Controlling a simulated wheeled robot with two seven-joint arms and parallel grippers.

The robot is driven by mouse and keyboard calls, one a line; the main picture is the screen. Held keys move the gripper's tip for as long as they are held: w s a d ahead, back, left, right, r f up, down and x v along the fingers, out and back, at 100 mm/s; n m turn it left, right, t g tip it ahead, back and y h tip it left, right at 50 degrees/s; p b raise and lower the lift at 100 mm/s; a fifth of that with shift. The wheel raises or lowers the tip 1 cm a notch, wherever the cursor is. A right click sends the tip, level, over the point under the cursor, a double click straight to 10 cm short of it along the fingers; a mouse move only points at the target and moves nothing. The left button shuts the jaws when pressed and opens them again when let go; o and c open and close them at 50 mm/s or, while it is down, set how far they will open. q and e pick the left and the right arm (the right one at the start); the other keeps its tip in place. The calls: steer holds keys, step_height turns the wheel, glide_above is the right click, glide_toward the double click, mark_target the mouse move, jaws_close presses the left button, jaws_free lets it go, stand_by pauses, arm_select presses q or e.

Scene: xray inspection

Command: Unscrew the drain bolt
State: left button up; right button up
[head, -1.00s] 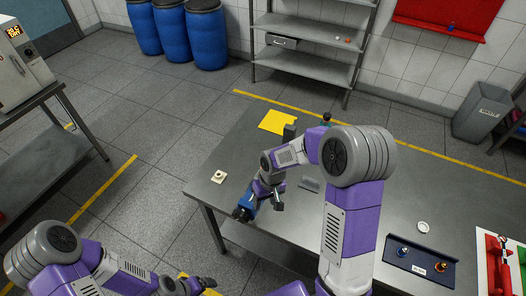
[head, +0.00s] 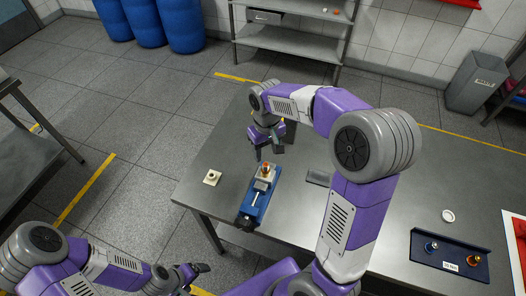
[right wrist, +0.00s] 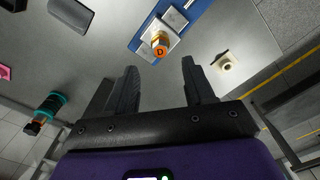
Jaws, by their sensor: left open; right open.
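A bolt with an orange cap marked "D" (right wrist: 160,47) stands in a pale block clamped in a blue vise (right wrist: 205,8). In the head view the orange-topped bolt (head: 266,168) and the vise (head: 250,213) lie near the table's left front part. My right gripper (head: 268,151) is open and empty, just behind the bolt. In the right wrist view the bolt is beyond the open fingers (right wrist: 160,82), apart from them. My left gripper (head: 204,269) is open and empty at the bottom, off the table's front edge.
A small pale fitting (head: 212,177) lies left of the vise. A dark grey block (head: 318,177) is right of it. A navy tray (head: 440,250) and a white ring (head: 448,216) lie further right. A teal-and-black object (right wrist: 45,110) shows in the right wrist view.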

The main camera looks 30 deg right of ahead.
mark_target(266, 165)
steer(key=shift+s+f+b, duration=0.15)
steer(key=shift+f+b, duration=0.5)
steer(key=shift+f, duration=3.1)
jaws_close()
